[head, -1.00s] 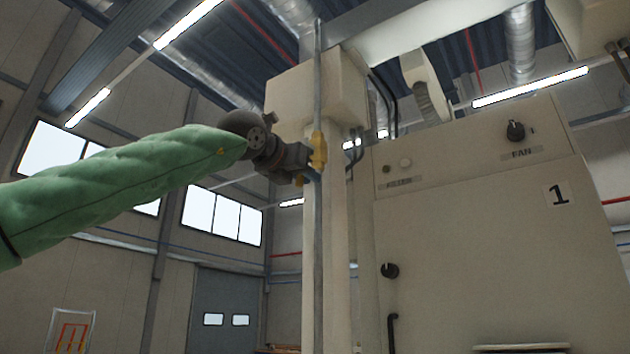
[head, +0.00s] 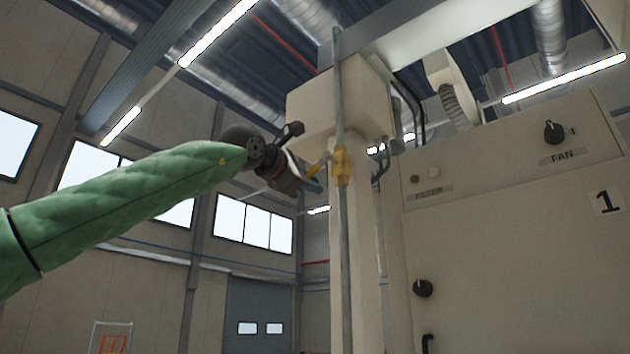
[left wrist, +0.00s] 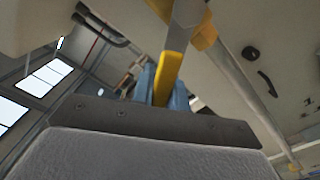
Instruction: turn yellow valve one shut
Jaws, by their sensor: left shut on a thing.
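The yellow valve (head: 342,165) sits on a thin vertical grey pipe (head: 345,250) in front of a beige column. Its yellow handle (head: 320,166) sticks out to the left, tilted down and away from the pipe. My left gripper (head: 316,183) is at this handle, left of the pipe. In the left wrist view the yellow handle (left wrist: 168,76) lies between the blue fingers of the left gripper (left wrist: 162,88), which are shut on it. The valve body (left wrist: 203,35) shows beyond it at the top. My right gripper is not in view.
A beige cabinet (head: 500,250) marked 1 stands to the right, with a FAN knob (head: 554,132) and a lower black knob (head: 423,288). A beige box (head: 325,100) is behind the pipe above the valve. Open room lies to the left.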

